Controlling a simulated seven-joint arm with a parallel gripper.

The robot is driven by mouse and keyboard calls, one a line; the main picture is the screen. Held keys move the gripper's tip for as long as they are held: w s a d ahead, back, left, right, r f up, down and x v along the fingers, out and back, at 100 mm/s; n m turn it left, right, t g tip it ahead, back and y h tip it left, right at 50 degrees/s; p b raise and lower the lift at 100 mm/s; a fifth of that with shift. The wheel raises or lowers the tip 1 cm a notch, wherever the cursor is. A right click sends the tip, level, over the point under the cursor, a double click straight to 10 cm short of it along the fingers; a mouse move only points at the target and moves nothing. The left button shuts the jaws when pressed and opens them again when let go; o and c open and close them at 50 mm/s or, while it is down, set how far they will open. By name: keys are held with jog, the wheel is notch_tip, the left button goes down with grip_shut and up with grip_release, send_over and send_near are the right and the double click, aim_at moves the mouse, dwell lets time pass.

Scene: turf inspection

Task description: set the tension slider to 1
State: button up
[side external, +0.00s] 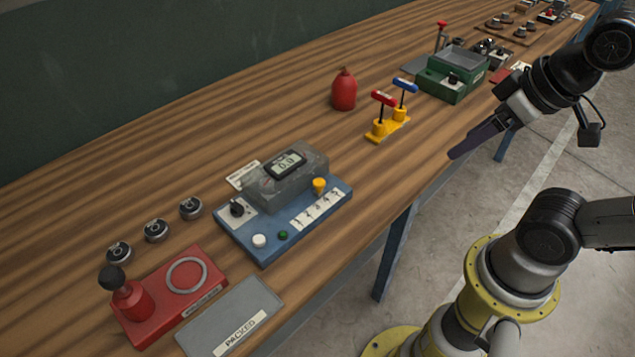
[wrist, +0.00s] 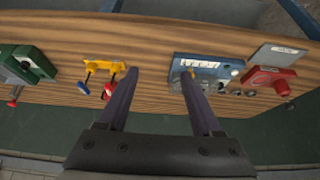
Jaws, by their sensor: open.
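A blue panel (side external: 262,250) lies on the wooden bench and carries a grey block with a small display (side external: 286,163). A yellow slider knob (side external: 319,185) stands beside a white numbered scale (side external: 317,210), near the scale's right end; the digits are too small to read surely. The blue panel (wrist: 226,72) also shows in the wrist view, right of centre and partly behind a finger. My gripper (side external: 481,136) is open and empty, raised over the bench's front edge, well to the right of the panel. In the wrist view, my gripper (wrist: 159,72) has its fingers wide apart.
A yellow stand (side external: 387,127) with red and blue handles, a red bottle (side external: 344,90) and a green box (side external: 453,84) are on the bench. A red base (side external: 193,285) with a black-knobbed handle and a grey plate (side external: 230,318) lie left of the panel. Bare wood lies between.

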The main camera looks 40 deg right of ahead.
jog(key=shift+c, duration=0.5)
jog(key=w+r+m+g, duration=0.1)
jog(key=w+r+m, duration=0.2)
jog(key=w+r, duration=0.3)
jog(key=g+h, duration=0.2)
jog(key=g, duration=0.2)
send_over(319, 182)
jog(key=s+d, duration=0.2)
jog(key=d, duration=0.1)
notch_tip(319, 182, down, 3)
jog(key=w+a+f+n+g, duration=0.1)
jog(key=w+a+f, duration=0.2)
jog(key=a+f, duration=0.35)
jog(key=d+f, duration=0.1)
jog(key=f, duration=0.3)
jog(key=d+f, duration=0.1)
jog(key=f, duration=0.3)
jog(key=s+d+f, duration=0.1)
jog(key=f, duration=0.4)
jog(key=shift+d+f, duration=0.1)
jog(key=shift+d, duration=0.05)
jog(key=shift+c, duration=0.2)
